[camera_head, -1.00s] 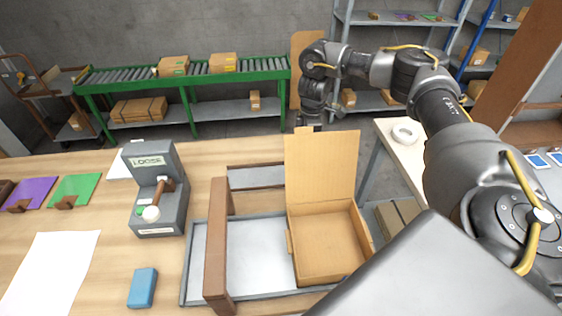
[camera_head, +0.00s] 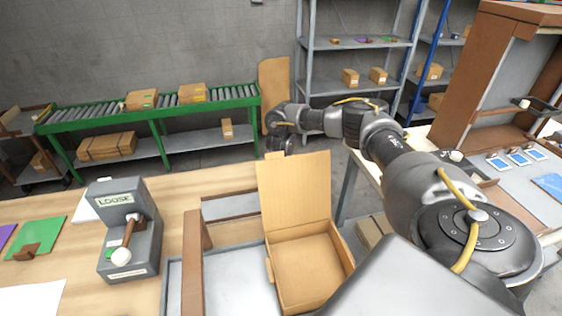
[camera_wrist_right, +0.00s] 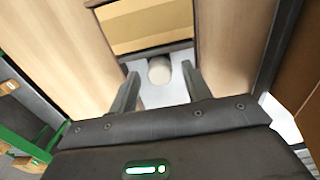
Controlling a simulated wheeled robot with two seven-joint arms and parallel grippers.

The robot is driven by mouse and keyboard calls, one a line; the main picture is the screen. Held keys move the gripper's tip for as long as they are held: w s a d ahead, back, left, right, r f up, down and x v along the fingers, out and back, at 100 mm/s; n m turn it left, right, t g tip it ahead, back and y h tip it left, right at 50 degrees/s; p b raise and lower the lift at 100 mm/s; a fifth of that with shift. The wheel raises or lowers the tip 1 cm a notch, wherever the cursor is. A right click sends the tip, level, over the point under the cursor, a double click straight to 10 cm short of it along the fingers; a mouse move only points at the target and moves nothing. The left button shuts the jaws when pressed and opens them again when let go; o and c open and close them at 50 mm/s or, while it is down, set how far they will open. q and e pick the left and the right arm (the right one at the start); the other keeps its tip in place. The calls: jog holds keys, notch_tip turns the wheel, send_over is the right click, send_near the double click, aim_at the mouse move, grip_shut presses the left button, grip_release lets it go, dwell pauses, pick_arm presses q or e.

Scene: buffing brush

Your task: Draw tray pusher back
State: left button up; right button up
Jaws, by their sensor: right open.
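A brown upright bar (camera_head: 194,262), which looks like the tray pusher, stands across a grey tray (camera_head: 240,285). An open cardboard box (camera_head: 310,265) sits at the tray's right, its lid (camera_head: 295,190) raised. My right gripper (camera_head: 277,152) is beyond the raised lid in the head view, partly hidden there. In the right wrist view its two fingers (camera_wrist_right: 160,88) are apart. A pale round knob (camera_wrist_right: 160,70) shows between them over a light grey surface; I cannot tell whether it touches a finger or belongs to the pusher. My left gripper is not in view.
A grey box marked LOOSE (camera_head: 130,230) with a white-knobbed lever (camera_head: 122,256) stands left of the tray. A green card (camera_head: 37,238) lies farther left. A roller conveyor (camera_head: 165,107) and shelves (camera_head: 350,60) stand behind. Wooden tabletop shows beyond the tray.

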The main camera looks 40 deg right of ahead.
jog(key=shift+f, duration=0.15)
jog(key=shift+c, duration=0.2)
grip_shut()
